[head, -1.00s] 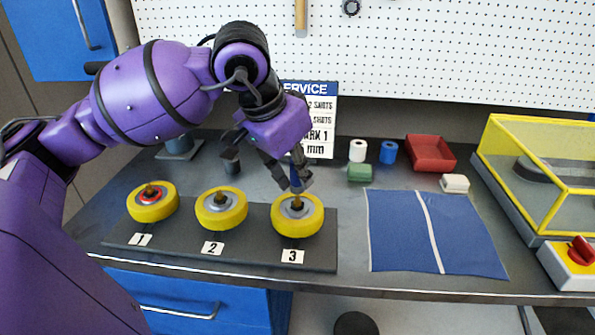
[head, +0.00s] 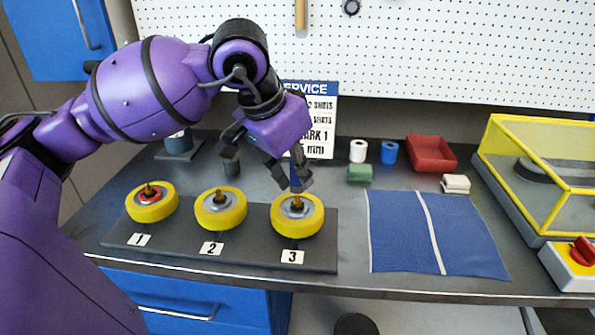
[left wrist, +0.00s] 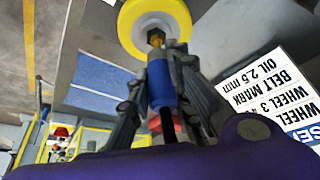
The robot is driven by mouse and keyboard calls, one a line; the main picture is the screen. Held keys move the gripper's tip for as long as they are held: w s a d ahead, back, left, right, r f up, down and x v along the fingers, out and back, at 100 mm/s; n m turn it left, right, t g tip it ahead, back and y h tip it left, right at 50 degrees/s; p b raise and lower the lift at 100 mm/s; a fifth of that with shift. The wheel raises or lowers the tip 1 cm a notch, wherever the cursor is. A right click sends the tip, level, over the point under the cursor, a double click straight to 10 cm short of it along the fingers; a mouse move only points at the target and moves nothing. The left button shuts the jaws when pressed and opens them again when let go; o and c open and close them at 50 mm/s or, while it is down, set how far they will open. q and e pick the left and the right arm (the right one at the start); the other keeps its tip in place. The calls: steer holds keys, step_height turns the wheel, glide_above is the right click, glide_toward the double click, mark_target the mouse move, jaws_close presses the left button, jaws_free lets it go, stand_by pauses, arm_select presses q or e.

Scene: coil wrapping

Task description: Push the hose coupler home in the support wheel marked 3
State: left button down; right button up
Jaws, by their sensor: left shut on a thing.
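Support wheel 3 (head: 298,222), a yellow ring with a grey hub and a small brass stub (head: 297,203), lies flat at the right of the dark plate. My left gripper (head: 298,185) is above this hub, fingers pointing down. It is shut on the blue hose coupler (left wrist: 160,82). In the left wrist view the coupler lies between the two fingers, in line with the brass fitting at the centre of the yellow wheel (left wrist: 128,42). The fingertips partly hide the join, so I cannot tell how deep the coupler sits. My right gripper is not in view.
Wheels 1 (head: 152,204) and 2 (head: 220,210) lie left on the same plate (head: 190,243). A blue mat (head: 400,235) is at the right. A green block (head: 360,173), small rolls and a red tray (head: 431,153) are behind. A yellow-framed case (head: 540,170) stands far right.

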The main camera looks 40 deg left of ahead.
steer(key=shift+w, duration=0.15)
arm_select(q)
steer(key=shift+f, duration=0.1)
steer(key=shift+f+b, duration=0.25)
steer(key=shift+b, duration=0.05)
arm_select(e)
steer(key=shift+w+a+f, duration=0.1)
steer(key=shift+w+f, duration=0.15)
arm_select(q)
steer(key=shift+f, duration=0.2)
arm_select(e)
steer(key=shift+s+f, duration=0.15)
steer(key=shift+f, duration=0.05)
arm_select(q)
steer(key=shift+f+b, duration=0.6)
steer(key=shift+f, duration=0.2)
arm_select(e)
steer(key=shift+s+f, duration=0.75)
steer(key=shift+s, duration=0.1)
arm_select(q)
steer(key=shift+f, duration=0.1)
